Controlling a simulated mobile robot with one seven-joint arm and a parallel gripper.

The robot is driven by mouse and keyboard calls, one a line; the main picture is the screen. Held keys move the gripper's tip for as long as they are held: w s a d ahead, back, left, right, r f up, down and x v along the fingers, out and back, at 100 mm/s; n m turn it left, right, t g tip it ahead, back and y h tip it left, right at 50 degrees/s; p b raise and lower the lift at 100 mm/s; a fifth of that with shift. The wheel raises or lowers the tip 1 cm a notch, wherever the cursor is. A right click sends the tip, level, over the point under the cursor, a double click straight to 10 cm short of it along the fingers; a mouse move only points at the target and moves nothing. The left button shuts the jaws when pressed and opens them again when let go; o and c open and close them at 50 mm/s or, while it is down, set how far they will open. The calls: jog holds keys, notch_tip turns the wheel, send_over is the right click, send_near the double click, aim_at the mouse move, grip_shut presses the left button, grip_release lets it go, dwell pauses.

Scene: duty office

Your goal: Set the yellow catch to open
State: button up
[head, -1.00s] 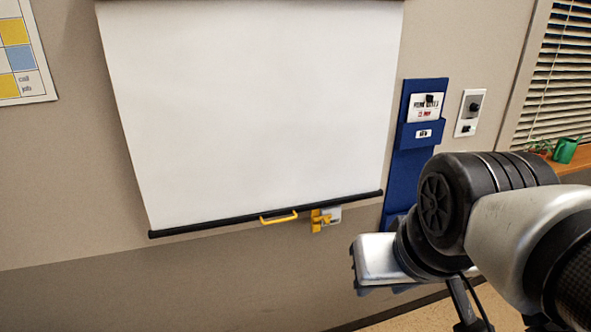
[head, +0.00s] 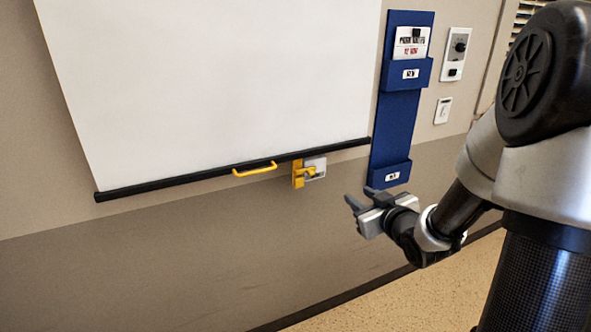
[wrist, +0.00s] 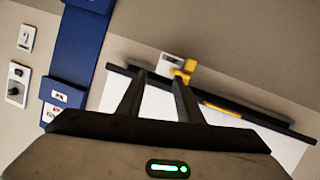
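The yellow catch (head: 303,173) is on the wall just under the right part of the screen's black bottom bar, beside a pale plate (head: 316,167). In the wrist view the catch (wrist: 183,70) shows beyond my fingertips, a little right of the gap between them. My gripper (head: 357,208) is to the right of and lower than the catch in the head view, apart from it. In the wrist view the two fingers of my gripper (wrist: 161,82) stand apart with nothing between them. The catch's exact setting is too small to tell.
The white pull-down screen (head: 215,80) hangs with its black bar (head: 215,174) and yellow handle (head: 254,169) left of the catch. A blue wall holder (head: 398,125) and switch plates (head: 455,55) are to the right. The wall below the bar is clear.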

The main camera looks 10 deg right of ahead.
notch_tip(320, 180, down, 4)
jog(key=a+t+y+b, duration=0.2)
jog(key=a+y, duration=0.1)
jog(key=b, duration=0.2)
send_near(312, 173)
jog(key=shift+m+t+y, duration=0.3)
jog(key=shift+t, duration=0.1)
jog(key=x, duration=0.5)
jog(key=f+x, duration=0.1)
jog(key=x, duration=0.2)
jog(key=shift+w+d, duration=0.1)
jog(key=shift+d, duration=0.05)
grip_shut()
